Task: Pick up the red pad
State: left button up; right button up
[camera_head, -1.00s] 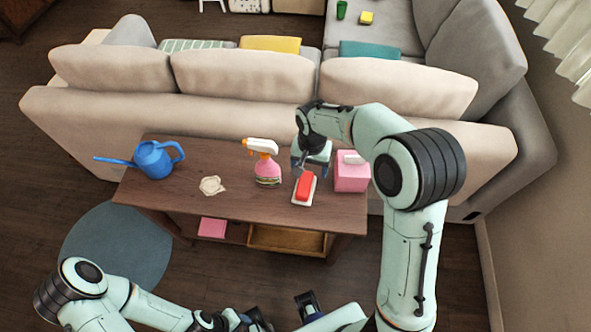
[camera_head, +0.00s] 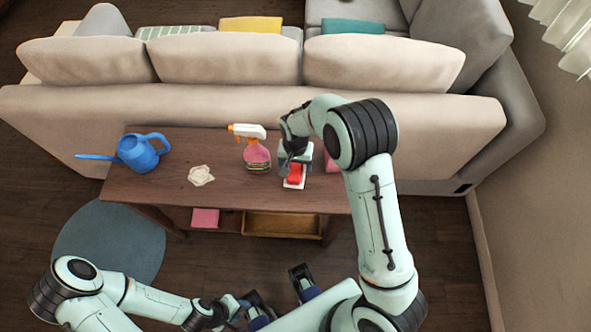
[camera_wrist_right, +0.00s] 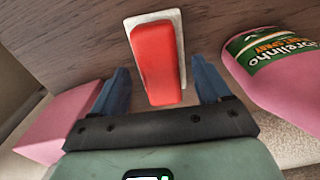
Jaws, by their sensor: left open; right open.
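The red pad (camera_head: 295,174) lies on a white base near the right end of the dark wooden table. In the right wrist view the red pad (camera_wrist_right: 157,58) points away from me, with its near end between the two blue fingers. My right gripper (camera_wrist_right: 162,72) is open and empty, one finger on each side of the pad, with gaps on both sides. In the head view my right gripper (camera_head: 296,160) is just above and behind the pad, partly covering it. My left gripper (camera_head: 274,284) is open and empty at the bottom, in front of the table.
A pink spray bottle (camera_head: 256,156) stands just left of the pad, and a pink box (camera_head: 333,164) is at its right, mostly hidden by my arm. A whitish crumpled item (camera_head: 201,175) and blue watering can (camera_head: 140,152) lie further left. A sofa (camera_head: 220,105) backs the table.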

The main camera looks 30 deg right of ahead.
aim_at(296, 167)
jog(key=shift+f, duration=0.85)
jog(key=c, duration=1)
jog(key=shift+r, duration=0.2)
jog(key=shift+c, duration=0.2)
notch_tip(296, 167, up, 20)
jog(key=p, duration=0.2)
jog(key=shift+f, duration=0.15)
